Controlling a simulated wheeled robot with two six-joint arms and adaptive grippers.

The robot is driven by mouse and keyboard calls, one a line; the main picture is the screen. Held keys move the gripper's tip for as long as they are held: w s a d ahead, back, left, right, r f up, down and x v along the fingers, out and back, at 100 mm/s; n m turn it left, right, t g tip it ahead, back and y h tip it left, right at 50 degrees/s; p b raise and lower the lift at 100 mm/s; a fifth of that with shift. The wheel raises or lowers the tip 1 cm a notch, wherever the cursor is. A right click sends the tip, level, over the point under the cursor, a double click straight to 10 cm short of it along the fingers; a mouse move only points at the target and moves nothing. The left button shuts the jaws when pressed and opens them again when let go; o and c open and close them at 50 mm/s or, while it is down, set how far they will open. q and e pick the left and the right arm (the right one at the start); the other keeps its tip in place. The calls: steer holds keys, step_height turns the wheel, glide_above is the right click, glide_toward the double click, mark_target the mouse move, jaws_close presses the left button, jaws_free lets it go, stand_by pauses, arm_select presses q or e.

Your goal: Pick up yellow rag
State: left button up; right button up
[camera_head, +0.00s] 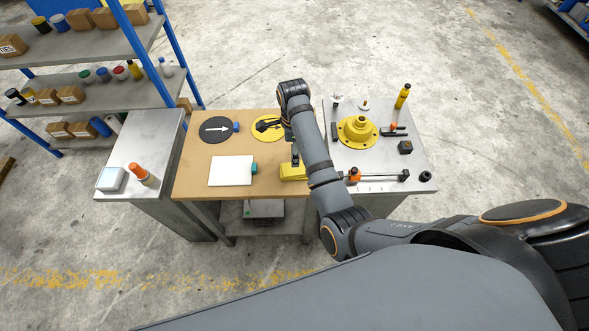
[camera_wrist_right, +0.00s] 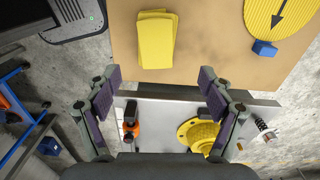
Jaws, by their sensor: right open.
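The yellow rag (camera_head: 291,173) lies folded near the front right of the tan workbench, partly covered by my right arm in the head view. In the right wrist view the rag (camera_wrist_right: 156,38) lies flat at the top middle, ahead of the fingers. My right gripper (camera_wrist_right: 158,84) is open and empty. Its fingers are spread above the seam between the tan top and the grey table, apart from the rag. In the head view my right gripper (camera_head: 296,157) is mostly hidden by the arm. My left gripper is not in view.
A yellow disc (camera_head: 262,134) with a black arrow and a blue block (camera_wrist_right: 265,48) are beside the rag. The grey table (camera_head: 412,168) holds a yellow flange (camera_head: 357,132) and an orange tool. A white board (camera_head: 228,170) lies left on the tan top.

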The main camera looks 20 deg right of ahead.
glide_above(294, 171)
steer(key=w, duration=0.2)
steer(key=f, duration=0.5)
steer(key=shift+s+d+f, duration=0.1)
steer(key=shift+s+d, duration=0.1)
steer(key=shift+d, duration=0.1)
steer(key=shift+s+f+p, duration=0.1)
steer(key=shift+f+p, duration=0.05)
steer(key=shift+p, duration=0.25)
steer(key=f, duration=0.4)
steer(key=shift+s+p, duration=0.25)
steer(key=shift+p, duration=0.15)
steer(key=shift+f, duration=0.4)
steer(key=shift+c, duration=0.4)
steer(key=c, duration=1.2)
steer(key=shift+r, duration=0.15)
